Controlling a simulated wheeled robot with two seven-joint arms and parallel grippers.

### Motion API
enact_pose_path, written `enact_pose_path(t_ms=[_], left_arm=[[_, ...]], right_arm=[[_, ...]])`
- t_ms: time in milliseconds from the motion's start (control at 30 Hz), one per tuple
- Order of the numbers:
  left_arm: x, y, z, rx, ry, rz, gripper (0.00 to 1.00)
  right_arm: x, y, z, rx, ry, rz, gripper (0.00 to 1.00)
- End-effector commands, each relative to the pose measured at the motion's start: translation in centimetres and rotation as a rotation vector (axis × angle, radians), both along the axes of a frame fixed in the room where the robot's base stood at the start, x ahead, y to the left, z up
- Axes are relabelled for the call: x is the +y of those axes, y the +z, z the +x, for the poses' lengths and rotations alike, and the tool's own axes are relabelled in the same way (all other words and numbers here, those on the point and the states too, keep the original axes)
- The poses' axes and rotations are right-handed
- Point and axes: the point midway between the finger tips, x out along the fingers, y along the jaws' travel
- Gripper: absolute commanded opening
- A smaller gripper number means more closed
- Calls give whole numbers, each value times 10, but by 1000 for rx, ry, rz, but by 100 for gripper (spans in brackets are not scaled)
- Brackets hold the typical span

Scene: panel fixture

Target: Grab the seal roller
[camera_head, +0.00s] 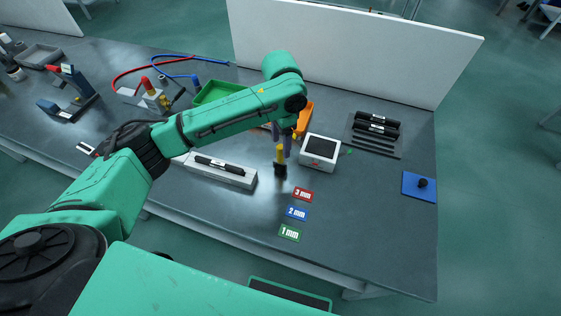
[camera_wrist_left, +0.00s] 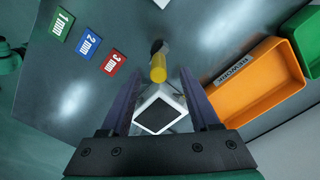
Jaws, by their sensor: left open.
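The seal roller, with a yellow handle (camera_head: 280,154) and a dark end (camera_head: 280,170), stands about upright on the grey table, left of the white box with a dark top. In the left wrist view its yellow handle (camera_wrist_left: 158,74) lies in the gap between the fingers, and its black end (camera_wrist_left: 158,47) points away. My left gripper (camera_head: 282,142) is open and points down at the roller from above. Its fingers (camera_wrist_left: 160,78) are spread on both sides of the handle; I cannot tell whether they touch it. My right gripper is not in view.
The white box (camera_head: 319,152) stands close beside the roller. An orange bin (camera_head: 305,118) and a green bin (camera_head: 213,91) are behind. A white block with a black rod (camera_head: 231,175) is left. Red, blue and green thickness cards (camera_head: 297,213) lie in front.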

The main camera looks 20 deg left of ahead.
Motion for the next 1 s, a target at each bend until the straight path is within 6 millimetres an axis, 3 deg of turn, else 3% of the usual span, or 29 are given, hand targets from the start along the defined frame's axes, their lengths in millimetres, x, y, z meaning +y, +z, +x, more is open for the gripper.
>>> enact_pose_path(t_ms=[133,233,467,633,1000], left_arm=[[3,-25,-3,5,2,4,62],[2,-43,-3,3,-1,2,62],[2,-48,-2,-1,-2,1,62],[1,-48,-2,-1,-2,1,1],[1,-48,-2,-1,-1,0,0]], right_arm=[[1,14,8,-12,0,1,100],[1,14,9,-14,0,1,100],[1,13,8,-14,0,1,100],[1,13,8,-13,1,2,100],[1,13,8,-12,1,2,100]])
